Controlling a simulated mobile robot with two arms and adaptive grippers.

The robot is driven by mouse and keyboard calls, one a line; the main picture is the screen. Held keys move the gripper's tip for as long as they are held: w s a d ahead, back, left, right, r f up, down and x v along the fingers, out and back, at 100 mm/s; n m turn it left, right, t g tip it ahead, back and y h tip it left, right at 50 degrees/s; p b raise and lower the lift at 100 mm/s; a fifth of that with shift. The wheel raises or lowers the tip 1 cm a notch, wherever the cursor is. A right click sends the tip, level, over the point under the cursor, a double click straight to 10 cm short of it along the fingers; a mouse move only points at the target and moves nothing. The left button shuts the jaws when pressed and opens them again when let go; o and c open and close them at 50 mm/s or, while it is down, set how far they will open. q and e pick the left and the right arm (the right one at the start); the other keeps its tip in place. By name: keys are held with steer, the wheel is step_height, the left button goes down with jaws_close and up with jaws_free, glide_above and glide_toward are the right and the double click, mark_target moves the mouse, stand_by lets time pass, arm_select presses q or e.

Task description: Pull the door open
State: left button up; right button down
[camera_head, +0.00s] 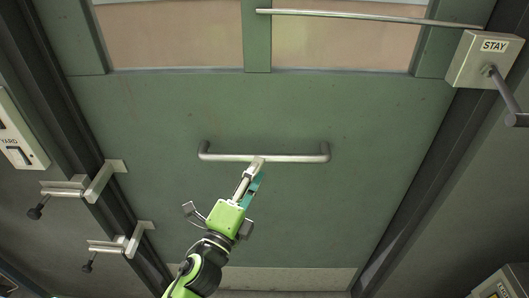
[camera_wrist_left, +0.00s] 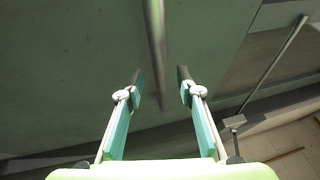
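The green door (camera_head: 170,115) fills the middle of the head view and looks shut. A horizontal metal pull handle (camera_head: 295,158) with bent ends is fixed across it. My left gripper (camera_head: 257,168) reaches up from below to the middle of the handle, its tips at the bar. In the left wrist view the gripper (camera_wrist_left: 160,78) is open, with teal fingers apart. The handle bar (camera_wrist_left: 156,45) shows upright in the gap between them, with no clear contact on either finger. I cannot tell how deep the bar sits. My right gripper is not in view.
A long metal rod (camera_head: 370,17) runs across the door top to a box marked STAY (camera_head: 487,60) with a lever. Two latches, an upper (camera_head: 90,187) and a lower (camera_head: 120,244), sit at the left jamb. A YARD box (camera_head: 20,138) is at far left.

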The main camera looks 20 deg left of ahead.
mark_target(258, 142)
arm_select(q)
steer(key=p+x, duration=0.1)
steer(key=x, duration=0.4)
steer(key=shift+w, duration=0.1)
jaws_close()
